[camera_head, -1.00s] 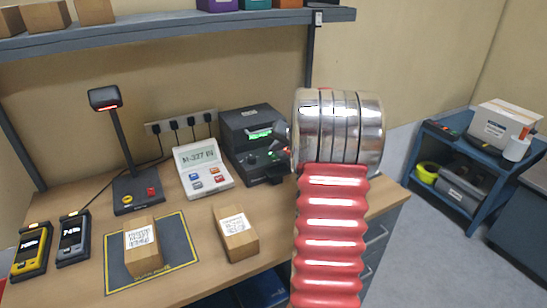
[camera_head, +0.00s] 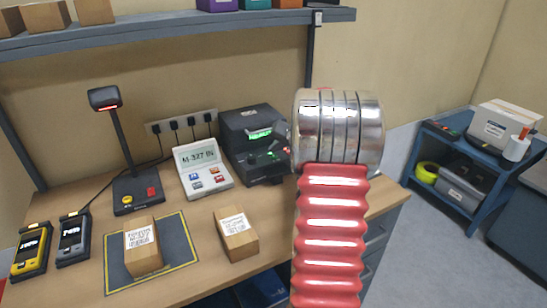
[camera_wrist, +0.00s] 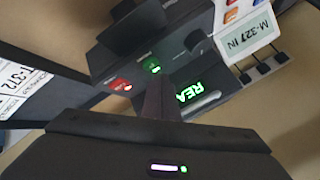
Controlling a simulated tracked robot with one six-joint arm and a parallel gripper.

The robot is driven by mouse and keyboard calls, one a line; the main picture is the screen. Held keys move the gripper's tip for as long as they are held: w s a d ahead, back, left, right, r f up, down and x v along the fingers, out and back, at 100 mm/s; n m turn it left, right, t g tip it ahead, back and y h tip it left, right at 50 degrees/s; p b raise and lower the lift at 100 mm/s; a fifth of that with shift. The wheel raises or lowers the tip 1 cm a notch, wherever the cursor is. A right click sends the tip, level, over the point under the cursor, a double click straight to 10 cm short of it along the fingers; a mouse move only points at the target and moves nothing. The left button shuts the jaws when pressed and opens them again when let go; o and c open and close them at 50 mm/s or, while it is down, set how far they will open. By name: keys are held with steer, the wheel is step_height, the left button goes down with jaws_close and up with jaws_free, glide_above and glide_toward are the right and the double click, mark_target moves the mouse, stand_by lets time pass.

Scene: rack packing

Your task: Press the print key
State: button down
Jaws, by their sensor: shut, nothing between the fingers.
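The dark label printer (camera_head: 252,142) stands at the back right of the bench, with a green-lit display (camera_head: 262,133). The wrist view shows its front close up, turned round: green display letters (camera_wrist: 187,93), a round green-lit key (camera_wrist: 152,68) and a red key (camera_wrist: 120,85). My gripper (camera_wrist: 155,82) is shut and empty, its dark fingertips just short of or over the green key. I cannot tell whether they touch it. In the head view my arm hides most of the gripper. Which key is the print key I cannot read.
A white console (camera_head: 203,170) with coloured keys stands left of the printer. A scanner stand (camera_head: 124,150), a boxed parcel on a dark mat (camera_head: 184,235), another carton (camera_head: 236,234) and two handhelds (camera_head: 73,240) share the bench. A shelf (camera_head: 180,30) hangs above.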

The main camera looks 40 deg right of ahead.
mark_target(275, 158)
steer(key=shift+f, duration=0.75)
stand_by(0.8)
steer(key=shift+r, duration=0.85)
steer(key=shift+r, duration=2.5)
